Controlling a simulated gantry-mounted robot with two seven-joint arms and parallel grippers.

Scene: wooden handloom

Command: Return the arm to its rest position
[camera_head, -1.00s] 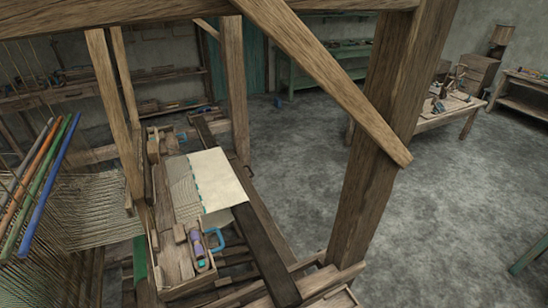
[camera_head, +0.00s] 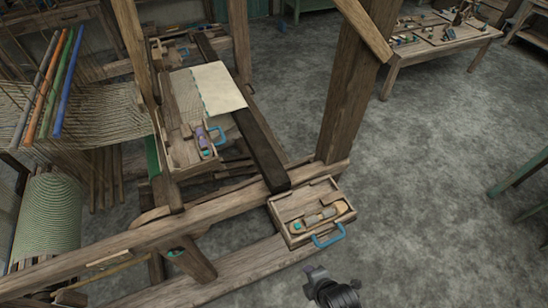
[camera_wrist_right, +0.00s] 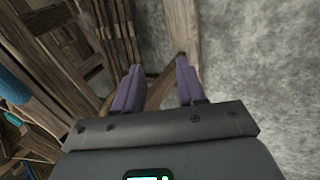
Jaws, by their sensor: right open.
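My right gripper (camera_wrist_right: 157,85) shows in the right wrist view. Its two purple fingers are apart, with nothing between them. Wooden beams of the loom and grey floor lie beyond the fingers. In the head view, a dark part of my arm (camera_head: 333,290) shows at the bottom edge, in front of the loom's near tray. I cannot tell which link it is.
The wooden loom (camera_head: 330,130) fills the left and middle. A wooden tray (camera_head: 285,213) with a blue handle holds a shuttle (camera_head: 318,216). Pale cloth (camera_head: 212,88) lies on the loom. A worktable (camera_head: 440,42) stands at the back right.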

